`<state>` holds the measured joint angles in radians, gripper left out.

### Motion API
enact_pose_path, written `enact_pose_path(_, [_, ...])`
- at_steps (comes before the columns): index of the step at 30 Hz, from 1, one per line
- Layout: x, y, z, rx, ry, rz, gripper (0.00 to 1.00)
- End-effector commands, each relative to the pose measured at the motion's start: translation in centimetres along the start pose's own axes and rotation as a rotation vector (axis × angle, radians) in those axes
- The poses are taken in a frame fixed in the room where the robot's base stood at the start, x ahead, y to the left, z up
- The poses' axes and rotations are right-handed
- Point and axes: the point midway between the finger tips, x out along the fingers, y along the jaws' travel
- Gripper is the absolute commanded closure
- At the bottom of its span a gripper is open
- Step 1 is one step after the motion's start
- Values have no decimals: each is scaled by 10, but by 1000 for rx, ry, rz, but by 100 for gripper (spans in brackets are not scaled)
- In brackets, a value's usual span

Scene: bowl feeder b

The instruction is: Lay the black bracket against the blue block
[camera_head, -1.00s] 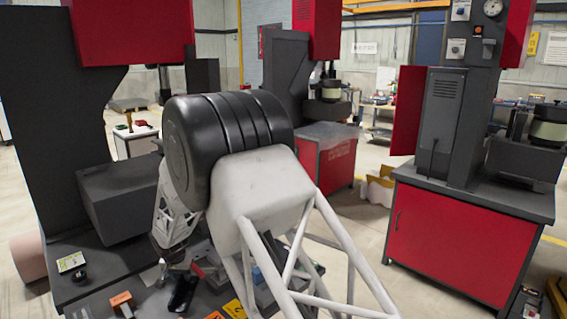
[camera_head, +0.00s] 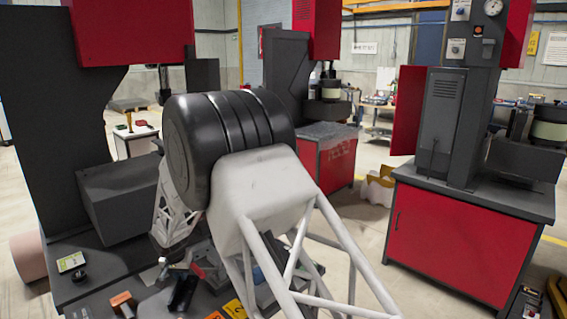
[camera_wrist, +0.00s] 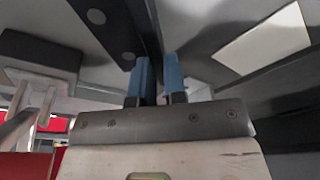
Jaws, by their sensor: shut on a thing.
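My gripper (camera_wrist: 159,82) shows in the wrist view with two blue fingertips shut on a dark, flat piece, which I take to be the black bracket (camera_wrist: 112,28). A flange with round holes lies to the left of the fingers, and a darker edge runs up between them. In the head view my own arm hides the gripper and most of the held piece. I cannot make out the blue block for certain in either view; a small bluish patch (camera_head: 258,276) shows behind my arm's struts. Contact between bracket and block cannot be seen.
A dark bench (camera_head: 60,285) carries an orange-brown block (camera_head: 121,300), a black object (camera_head: 183,292), a yellow label (camera_head: 235,309) and a small card (camera_head: 71,262). A large dark machine (camera_head: 120,190) stands at the left. A red cabinet (camera_head: 455,235) stands at the right.

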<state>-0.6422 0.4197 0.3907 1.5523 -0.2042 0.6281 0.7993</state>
Motion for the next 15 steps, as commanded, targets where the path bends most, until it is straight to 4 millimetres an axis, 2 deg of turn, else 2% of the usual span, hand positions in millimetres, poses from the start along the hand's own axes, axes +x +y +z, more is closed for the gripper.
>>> enact_pose_path(15, [-18, 0, -4, 0, 1, -1, 100])
